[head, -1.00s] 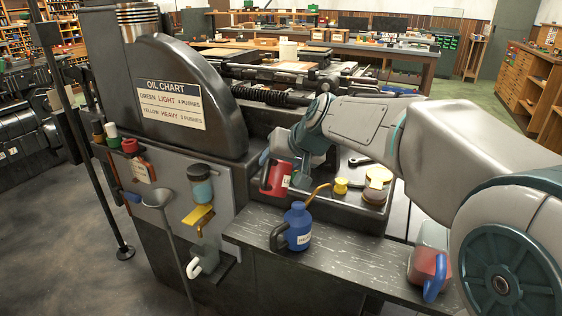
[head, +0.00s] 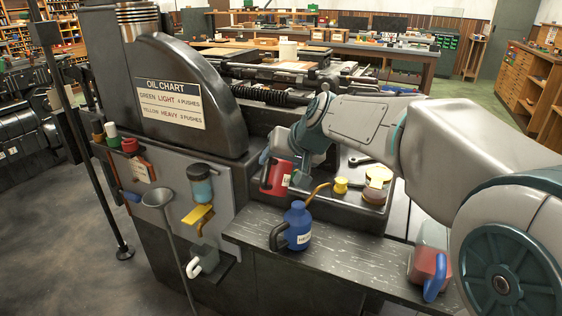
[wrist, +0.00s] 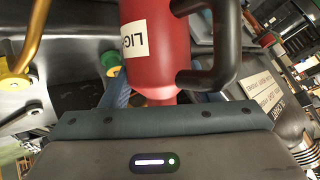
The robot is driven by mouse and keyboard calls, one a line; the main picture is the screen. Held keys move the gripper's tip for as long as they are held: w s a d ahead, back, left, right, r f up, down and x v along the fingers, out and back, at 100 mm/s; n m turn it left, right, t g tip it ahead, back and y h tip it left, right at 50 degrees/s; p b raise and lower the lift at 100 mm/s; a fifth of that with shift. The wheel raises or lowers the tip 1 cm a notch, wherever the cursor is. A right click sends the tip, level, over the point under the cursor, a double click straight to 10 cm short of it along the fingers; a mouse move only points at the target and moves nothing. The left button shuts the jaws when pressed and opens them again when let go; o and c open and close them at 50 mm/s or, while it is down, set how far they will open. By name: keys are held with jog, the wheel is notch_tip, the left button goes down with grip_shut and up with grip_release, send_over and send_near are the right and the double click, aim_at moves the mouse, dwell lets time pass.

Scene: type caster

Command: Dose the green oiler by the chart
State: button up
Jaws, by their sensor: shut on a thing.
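My gripper (head: 284,158) is shut on a red oil can (head: 274,179) with a black handle, above the machine bed. In the wrist view the red can (wrist: 154,40) shows a partly visible label reading "LIG". A green oiler knob (wrist: 111,61) shows just left of the can, partly hidden by a finger; the can's tip is hidden. A yellow oiler knob (head: 341,185) stands to the right in the head view. The oil chart (head: 170,102) lists green with light and yellow with heavy; its push counts are too small to be sure of.
A blue can (head: 298,224) with a copper spout stands on the dark shelf (head: 350,262) in front. A red and clear container (head: 429,262) with a blue handle stands at the shelf's right.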

jog(key=shift+r+p, duration=0.3)
jog(key=shift+r, duration=0.35)
jog(key=shift+f, duration=0.2)
jog(key=shift+f+b, duration=0.15)
jog(key=shift+b, duration=0.3)
jog(key=shift+f+b, duration=0.75)
jog(key=shift+f, duration=0.1)
jog(key=shift+r, duration=0.15)
jog(key=shift+r+p, duration=0.9)
jog(key=shift+r, duration=0.2)
jog(key=shift+f, duration=0.15)
jog(key=shift+f+b, duration=0.25)
jog(key=shift+b, duration=0.2)
